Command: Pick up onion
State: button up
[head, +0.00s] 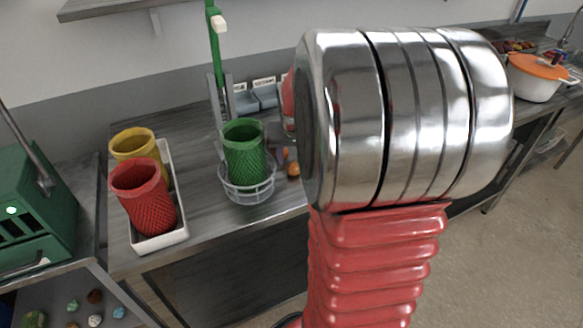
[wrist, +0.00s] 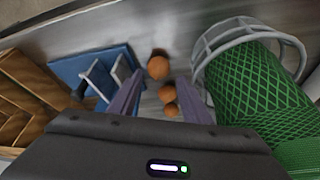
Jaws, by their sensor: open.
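Several small round orange-brown onions show in the wrist view, in a short row on the grey worktop. The farthest onion (wrist: 158,68) lies between and just ahead of my fingertips. A second onion (wrist: 167,93) and a third onion (wrist: 171,110) lie nearer, between the fingers. My gripper (wrist: 160,77) is open, its two purple-grey fingers on either side of the row, holding nothing. Whether the fingers touch the onions, I cannot tell. In the head view one onion (head: 293,170) shows beside my arm, which hides most of that area.
A green mesh basket (head: 245,150) stands in a wire ring holder (head: 248,192), close right of my gripper in the wrist view. A blue board with upright plates (wrist: 90,75) is close left. A red basket (head: 145,195) and yellow basket (head: 133,145) stand in a white tray (head: 178,210).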

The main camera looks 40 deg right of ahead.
aim_at(293, 165)
jog(key=shift+d+f, duration=0.1)
jog(key=shift+f, duration=0.15)
jog(key=shift+x, duration=2.6)
jog(key=shift+s, duration=0.15)
jog(key=shift+c, duration=0.5)
jog(key=c, duration=0.7)
jog(key=shift+r, duration=0.15)
notch_tip(293, 165, up, 9)
jog(key=shift+r, duration=0.4)
jog(key=shift+s, duration=0.1)
